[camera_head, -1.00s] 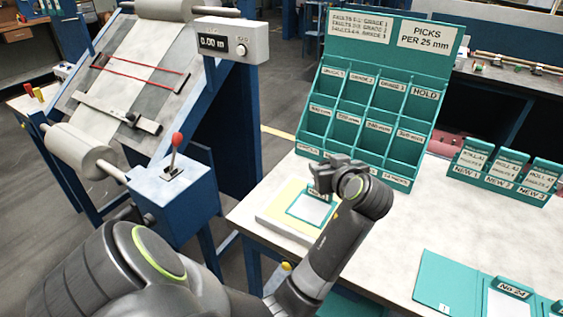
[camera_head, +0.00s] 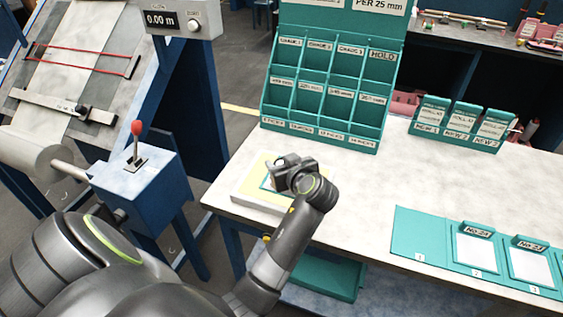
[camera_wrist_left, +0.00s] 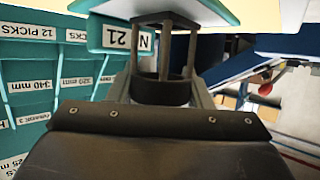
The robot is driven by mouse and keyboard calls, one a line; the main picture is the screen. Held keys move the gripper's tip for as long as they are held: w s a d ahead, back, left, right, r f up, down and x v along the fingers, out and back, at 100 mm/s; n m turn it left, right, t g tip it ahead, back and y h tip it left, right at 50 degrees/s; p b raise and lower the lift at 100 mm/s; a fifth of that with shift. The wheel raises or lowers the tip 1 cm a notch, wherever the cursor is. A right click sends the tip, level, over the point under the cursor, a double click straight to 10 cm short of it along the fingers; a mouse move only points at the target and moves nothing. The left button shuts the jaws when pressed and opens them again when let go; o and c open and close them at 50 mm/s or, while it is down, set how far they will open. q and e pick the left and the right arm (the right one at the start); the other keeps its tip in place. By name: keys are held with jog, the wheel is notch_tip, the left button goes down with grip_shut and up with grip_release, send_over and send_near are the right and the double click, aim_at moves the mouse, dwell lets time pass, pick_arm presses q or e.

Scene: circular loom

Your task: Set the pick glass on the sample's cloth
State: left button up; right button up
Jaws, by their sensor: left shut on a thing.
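My left gripper (camera_head: 282,165) is over the sample card at the near left part of the table. In the left wrist view its fingers (camera_wrist_left: 160,92) are shut on the pick glass (camera_wrist_left: 163,62), a small dark open frame with thin posts and a ring. The sample is a teal card (camera_head: 266,183) on a yellow and white pad (camera_head: 250,190); my gripper hides most of it. In the left wrist view the card's label (camera_wrist_left: 118,38) reads No 21, and pale cloth (camera_wrist_left: 170,6) shows beyond the glass. Whether the glass touches the cloth cannot be told. My right gripper is not in view.
A teal pigeonhole rack (camera_head: 325,90) stands behind the gripper. A teal holder with several cards (camera_head: 458,130) is at the back right. A teal folder (camera_head: 425,235) with numbered samples lies at the front right. A blue lever box (camera_head: 140,185) is left. The table centre is clear.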

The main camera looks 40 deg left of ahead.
pick_arm(q)
jog(key=shift+f, duration=0.1)
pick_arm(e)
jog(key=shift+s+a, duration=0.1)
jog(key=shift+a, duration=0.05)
pick_arm(q)
jog(key=shift+f, duration=0.15)
jog(key=o, duration=1)
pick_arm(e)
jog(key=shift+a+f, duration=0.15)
